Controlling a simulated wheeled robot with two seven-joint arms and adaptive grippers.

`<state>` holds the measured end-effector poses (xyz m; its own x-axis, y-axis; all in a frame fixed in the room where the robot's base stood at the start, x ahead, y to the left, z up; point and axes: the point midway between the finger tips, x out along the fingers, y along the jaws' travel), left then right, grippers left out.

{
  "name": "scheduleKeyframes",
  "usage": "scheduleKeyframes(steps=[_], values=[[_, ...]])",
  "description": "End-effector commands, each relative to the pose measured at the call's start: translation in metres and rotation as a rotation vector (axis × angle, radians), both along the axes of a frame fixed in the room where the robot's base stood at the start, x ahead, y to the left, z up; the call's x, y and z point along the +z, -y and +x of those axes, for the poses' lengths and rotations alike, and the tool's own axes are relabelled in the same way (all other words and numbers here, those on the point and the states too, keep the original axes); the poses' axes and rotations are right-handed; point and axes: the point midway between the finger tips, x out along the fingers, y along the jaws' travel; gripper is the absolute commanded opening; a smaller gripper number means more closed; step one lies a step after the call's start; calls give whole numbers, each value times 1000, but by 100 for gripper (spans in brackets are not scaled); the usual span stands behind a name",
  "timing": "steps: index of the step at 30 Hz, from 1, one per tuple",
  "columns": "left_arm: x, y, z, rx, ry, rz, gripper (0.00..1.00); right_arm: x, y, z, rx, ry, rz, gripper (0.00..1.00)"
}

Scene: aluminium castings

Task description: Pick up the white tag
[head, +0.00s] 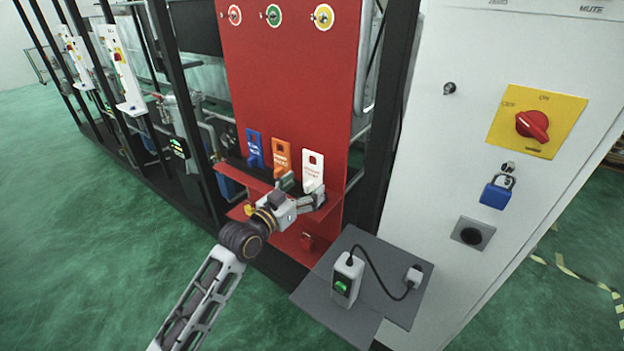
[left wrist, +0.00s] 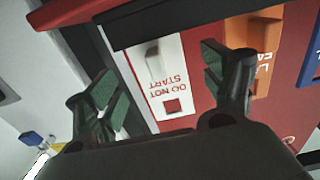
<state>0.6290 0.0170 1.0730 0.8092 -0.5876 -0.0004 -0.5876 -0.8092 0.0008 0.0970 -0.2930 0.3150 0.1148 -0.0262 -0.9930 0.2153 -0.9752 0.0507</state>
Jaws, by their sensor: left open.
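The white tag (head: 313,165) stands upright at the right end of a row of three on the red board's small shelf. In the left wrist view the white tag (left wrist: 172,94) shows upside down, with red "DO NOT START" lettering and a square hole. My left gripper (head: 302,188) is open just in front of the tag's lower part. In the wrist view the fingers of my left gripper (left wrist: 152,82) stand apart on either side of the tag. I cannot tell whether either finger touches it. My right gripper is not in view.
An orange tag (head: 281,156) stands close left of the white one, with a blue tag (head: 254,148) beyond it. The red board (head: 290,95) rises behind. A grey table (head: 330,313) with a corded device (head: 347,278) is at lower right, near the white cabinet (head: 440,160).

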Motion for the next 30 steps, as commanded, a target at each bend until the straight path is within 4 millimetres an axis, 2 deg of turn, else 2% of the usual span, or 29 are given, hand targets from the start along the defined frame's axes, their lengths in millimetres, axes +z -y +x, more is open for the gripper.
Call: scheduleKeyframes(steps=[9, 15, 29, 30], values=[[6, 18, 25, 0, 0, -1, 82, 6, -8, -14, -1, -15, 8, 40], [5, 23, 32, 0, 1, 0, 82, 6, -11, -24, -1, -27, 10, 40], [5, 24, 32, 0, 1, 1, 82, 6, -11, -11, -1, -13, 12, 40], [5, 24, 32, 0, 1, 1, 80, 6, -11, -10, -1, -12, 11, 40]])
